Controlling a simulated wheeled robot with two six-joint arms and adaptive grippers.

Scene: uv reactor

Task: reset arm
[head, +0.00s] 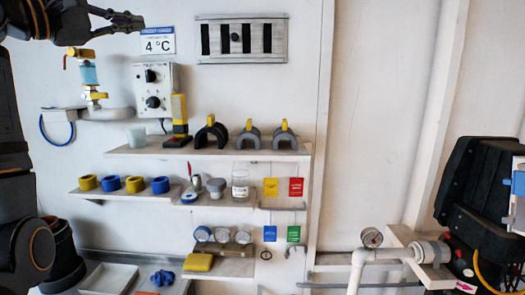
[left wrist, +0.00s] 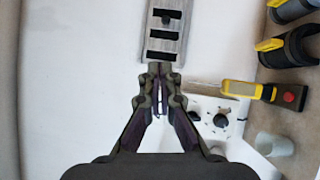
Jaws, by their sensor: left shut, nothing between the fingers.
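My left gripper (head: 128,23) is at the top left of the head view, high in front of the wall. Its arm comes in from the left edge. In the left wrist view the left gripper (left wrist: 158,70) is shut, with its fingertips together and nothing between them. Behind the fingertips in that view is the slotted grey wall panel (left wrist: 164,35). My right gripper shows in neither view.
Shelves hold black clamps with yellow tabs (head: 248,135), yellow and blue rings (head: 135,184) and a jar (head: 240,184). A control box (head: 155,90) and a valve (head: 88,75) are on the wall. A black device (head: 475,190) stands at right. The upper right wall is bare.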

